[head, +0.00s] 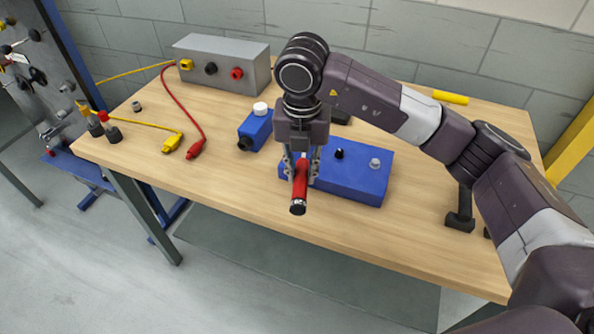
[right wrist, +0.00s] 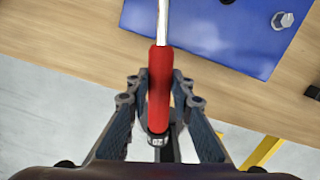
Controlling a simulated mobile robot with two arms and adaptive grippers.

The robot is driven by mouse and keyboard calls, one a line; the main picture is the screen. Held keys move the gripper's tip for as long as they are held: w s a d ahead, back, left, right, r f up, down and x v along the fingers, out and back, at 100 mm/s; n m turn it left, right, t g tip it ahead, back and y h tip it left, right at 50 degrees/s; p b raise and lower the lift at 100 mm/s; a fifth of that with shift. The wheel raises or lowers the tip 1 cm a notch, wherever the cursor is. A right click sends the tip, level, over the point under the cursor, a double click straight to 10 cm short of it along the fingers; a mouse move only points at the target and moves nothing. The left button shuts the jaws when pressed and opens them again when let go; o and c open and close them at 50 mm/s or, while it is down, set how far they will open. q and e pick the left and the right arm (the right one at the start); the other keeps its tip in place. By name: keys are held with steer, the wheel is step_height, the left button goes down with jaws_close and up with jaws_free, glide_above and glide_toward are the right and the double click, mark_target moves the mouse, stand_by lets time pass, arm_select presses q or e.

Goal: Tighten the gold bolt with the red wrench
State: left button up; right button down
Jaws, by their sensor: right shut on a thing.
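My right gripper (head: 302,172) is shut on the red handle of the wrench (head: 299,188), over the front left part of the blue block (head: 350,185). The handle's end points to the table's front edge. In the right wrist view the gripper (right wrist: 160,100) has a finger on each side of the red handle (right wrist: 159,85). The wrench's silver shaft runs over the blue block (right wrist: 210,38) and out of the top, so its head is hidden. A black bolt (head: 338,154) and a silver bolt (head: 375,164) stand on the block. I cannot see a gold bolt. My left gripper is out of view.
A grey box (head: 225,68) with coloured sockets stands at the back left. Red and yellow leads (head: 197,147) lie in front of it. A small blue box (head: 255,130) with a white knob sits left of my gripper. A dark stand (head: 460,215) is at the right.

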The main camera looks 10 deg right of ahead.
steer(key=shift+w+d+n+y+b, duration=0.1)
steer(key=shift+d+n+y+b, duration=0.2)
steer(key=shift+d+n+b, duration=3)
steer(key=shift+w+d+n+p, duration=0.25)
steer(key=shift+d+n, duration=0.35)
steer(key=shift+d, duration=0.3)
steer(key=shift+w+d+n+p, duration=0.15)
steer(key=shift+w+d+n, duration=0.1)
steer(key=shift+d+n, duration=0.5)
steer(key=shift+w+d+n+p, duration=0.25)
steer(key=shift+d+n, duration=0.2)
steer(key=shift+d, duration=0.6)
steer(key=shift+s+a+m, duration=0.4)
steer(key=shift+a+m, duration=0.1)
steer(key=shift+a, duration=0.15)
steer(key=shift+s+a+m, duration=0.3)
steer(key=shift+a+m, duration=0.3)
steer(key=shift+m, duration=0.1)
